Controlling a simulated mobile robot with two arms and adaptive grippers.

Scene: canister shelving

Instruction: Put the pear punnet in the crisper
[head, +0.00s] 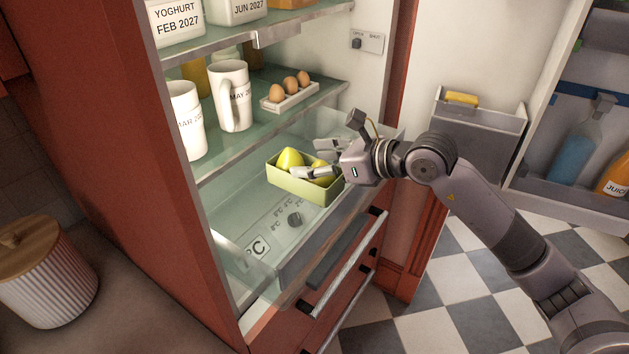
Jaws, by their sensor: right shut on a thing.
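The pear punnet (301,187) is a light green open box with yellow-green pears in it. It sits inside the open fridge, below the egg shelf. My right gripper (313,160) reaches in from the right and is shut on the punnet at its right end, with a finger across the pears. The crisper (262,275) looks like the clear-walled compartment low in the fridge, with a dial and temperature marks seen behind or inside it. The punnet overlaps its upper back part. I cannot tell whether the punnet touches its floor. My left gripper is not in view.
The fridge door (562,190) stands open at right with bottles. A ribbed canister (48,285) stands at left.

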